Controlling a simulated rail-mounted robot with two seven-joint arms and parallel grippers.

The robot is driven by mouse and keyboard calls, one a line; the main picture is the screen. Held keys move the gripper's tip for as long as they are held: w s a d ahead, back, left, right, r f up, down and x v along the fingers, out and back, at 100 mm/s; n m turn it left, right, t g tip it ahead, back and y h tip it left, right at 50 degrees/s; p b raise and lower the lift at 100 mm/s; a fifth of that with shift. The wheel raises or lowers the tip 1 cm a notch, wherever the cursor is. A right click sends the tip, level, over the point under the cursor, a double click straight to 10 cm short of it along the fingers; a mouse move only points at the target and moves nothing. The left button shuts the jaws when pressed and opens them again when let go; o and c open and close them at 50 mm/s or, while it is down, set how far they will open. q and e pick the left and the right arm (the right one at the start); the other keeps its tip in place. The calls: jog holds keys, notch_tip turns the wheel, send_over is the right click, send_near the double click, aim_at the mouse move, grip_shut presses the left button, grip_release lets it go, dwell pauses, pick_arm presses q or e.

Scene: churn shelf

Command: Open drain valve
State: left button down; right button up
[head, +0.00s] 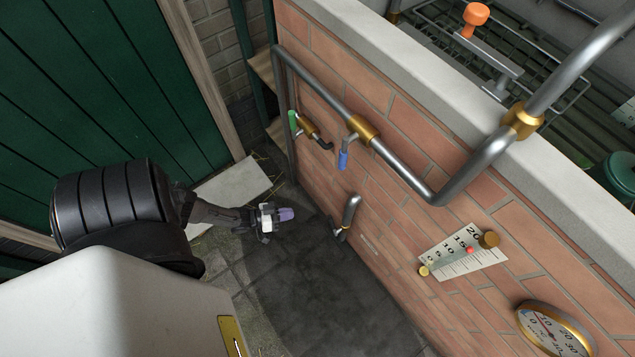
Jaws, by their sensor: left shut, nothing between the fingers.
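Two small valves sit on the brick wall's pipework: one with a green handle (293,122) on a brass body, and one with a blue handle (343,159) hanging below a brass fitting. A bent steel spout (350,212) comes out of the wall lower down. No label shows which of these is the drain valve. My left gripper (286,214) is shut and empty, over the floor left of the spout. It is apart from the wall and all the valves. My right gripper is not in view.
A steel pipe (320,85) runs along the wall. An orange-knobbed lever (475,14) stands behind the wall top. A scale plate (462,258) and a round gauge (553,328) are at lower right. A green door (90,80) is at left. The dark floor (315,285) is clear.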

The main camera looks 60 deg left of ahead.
pick_arm(q)
notch_tip(320, 180, up, 5)
jog(key=s+n+t+h, duration=0.2)
jog(key=n+t+h, duration=0.15)
jog(key=n, duration=1.05)
jog(key=s+d+x, duration=0.1)
jog(key=d+x, duration=0.2)
jog(key=x, duration=1)
jog(key=shift+g+b, duration=0.4)
jog(key=shift+g, duration=0.05)
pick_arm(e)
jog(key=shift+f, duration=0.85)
pick_arm(q)
jog(key=shift+s+a, duration=0.1)
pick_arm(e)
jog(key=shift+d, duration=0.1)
